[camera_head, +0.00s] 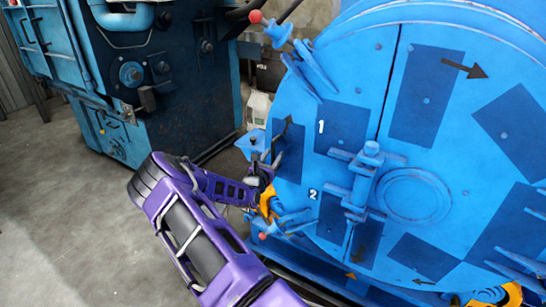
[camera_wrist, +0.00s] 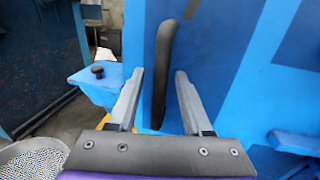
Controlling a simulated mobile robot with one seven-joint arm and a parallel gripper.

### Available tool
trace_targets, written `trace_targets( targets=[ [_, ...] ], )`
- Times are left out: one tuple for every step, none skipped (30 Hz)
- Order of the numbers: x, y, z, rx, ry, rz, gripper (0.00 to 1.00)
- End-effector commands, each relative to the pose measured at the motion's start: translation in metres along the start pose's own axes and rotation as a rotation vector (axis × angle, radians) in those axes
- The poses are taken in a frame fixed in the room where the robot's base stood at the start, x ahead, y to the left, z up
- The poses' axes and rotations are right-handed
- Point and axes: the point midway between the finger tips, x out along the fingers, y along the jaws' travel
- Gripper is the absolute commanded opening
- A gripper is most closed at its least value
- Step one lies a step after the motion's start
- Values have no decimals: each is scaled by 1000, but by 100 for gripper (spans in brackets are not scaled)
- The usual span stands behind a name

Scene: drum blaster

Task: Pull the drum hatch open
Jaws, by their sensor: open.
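The drum hatch (camera_head: 340,125) is the large round blue door face on the right of the head view, with darker blue patches marked 1 and 2. It looks flush with the drum. A black upright bar handle (camera_wrist: 163,70) stands on the blue face in the wrist view; it also shows near the hatch's left edge in the head view (camera_head: 283,135). My gripper (camera_wrist: 160,85) is open, one grey finger on each side of the handle's line. I cannot tell how far the bar reaches between the fingers. In the head view my gripper (camera_head: 264,172) is at the hatch's left edge, partly hidden.
A latch (camera_head: 365,180) with a vertical bolt sits on the hatch by the seam. Red-knobbed clamps stick out at the drum's upper left (camera_head: 277,30) and lower left. A blue machine (camera_head: 150,90) stands at the back left. The concrete floor (camera_head: 60,210) at left is clear.

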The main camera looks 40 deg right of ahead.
Motion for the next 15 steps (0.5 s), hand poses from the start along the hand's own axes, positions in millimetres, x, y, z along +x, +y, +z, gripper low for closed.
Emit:
trace_targets(
  targets=[
    [0, 0, 0, 0, 0, 0, 50],
    [0, 0, 0, 0, 0, 0, 50],
    [0, 0, 0, 0, 0, 0, 48],
    [0, 0, 0, 0, 0, 0, 42],
    [0, 0, 0, 0, 0, 0, 37],
    [0, 0, 0, 0, 0, 0, 30],
    [0, 0, 0, 0, 0, 0, 24],
    [0, 0, 0, 0, 0, 0, 19],
    [0, 0, 0, 0, 0, 0, 12],
    [0, 0, 0, 0, 0, 0, 6],
    [0, 0, 0, 0, 0, 0, 1],
    [0, 0, 0, 1, 0, -1, 0],
    [0, 0, 0, 0, 0, 0, 0],
    [0, 0, 0, 1, 0, -1, 0],
    [0, 0, 0, 1, 0, -1, 0]
  ],
)
